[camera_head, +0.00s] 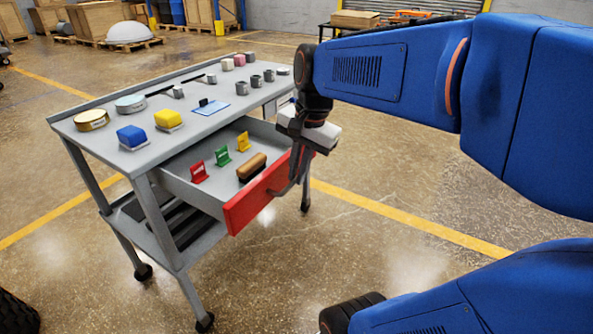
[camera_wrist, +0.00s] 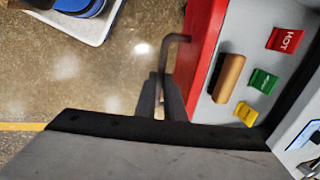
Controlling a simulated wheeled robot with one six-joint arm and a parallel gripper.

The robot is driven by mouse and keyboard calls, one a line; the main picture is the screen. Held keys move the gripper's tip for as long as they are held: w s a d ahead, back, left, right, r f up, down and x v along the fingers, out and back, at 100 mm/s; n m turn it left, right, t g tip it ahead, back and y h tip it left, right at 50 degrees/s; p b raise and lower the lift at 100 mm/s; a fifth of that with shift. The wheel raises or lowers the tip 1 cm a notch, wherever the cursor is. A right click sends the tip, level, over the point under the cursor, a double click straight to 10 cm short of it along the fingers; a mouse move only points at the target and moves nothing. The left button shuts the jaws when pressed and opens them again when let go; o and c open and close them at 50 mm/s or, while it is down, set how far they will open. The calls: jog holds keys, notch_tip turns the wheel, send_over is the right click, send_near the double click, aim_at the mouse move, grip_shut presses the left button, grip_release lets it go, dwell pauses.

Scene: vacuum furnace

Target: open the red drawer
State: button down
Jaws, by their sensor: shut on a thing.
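The red drawer (camera_head: 254,199) of the grey cart stands pulled well out, with its inside showing. In the wrist view its red front (camera_wrist: 200,50) runs down the middle, with a dark bar handle (camera_wrist: 177,39) on its outer side. My gripper (camera_head: 296,178) is at the drawer front and shut on the handle. Its fingers also show in the wrist view (camera_wrist: 162,98), around the handle's lower part. In the drawer lie a wooden-backed brush (camera_head: 252,167) and red (camera_head: 198,172), green (camera_head: 222,156) and yellow (camera_head: 243,141) tags; the red one reads HOT.
The cart top (camera_head: 190,133) holds a blue block (camera_head: 131,137), a yellow block (camera_head: 168,119), round tins and several small grey pieces. A lower shelf and wheeled legs are below. Open floor lies in front of the drawer. Crates stand far behind.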

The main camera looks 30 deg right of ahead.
jog(key=c, duration=1.8)
grip_release()
jog(key=shift+c, duration=0.2)
jog(key=s+d+r, duration=0.1)
jog(key=s+r, duration=0.2)
jog(key=r, duration=1.4)
jog(key=shift+d, duration=0.2)
jog(key=s+a+f+n+t, duration=0.1)
jog(key=s+a+f+n, duration=0.1)
jog(key=f+n, duration=0.2)
jog(key=s+a+f+n+t, duration=0.1)
jog(key=f+n, duration=0.3)
jog(key=f, duration=0.6)
jog(key=s+a+f+n, duration=0.2)
jog(key=f+n, duration=0.3)
jog(key=f, duration=0.3)
jog(key=shift+s+a+t+h, duration=0.35)
jog(key=shift+a+t+h, duration=0.05)
jog(key=shift+a, duration=0.45)
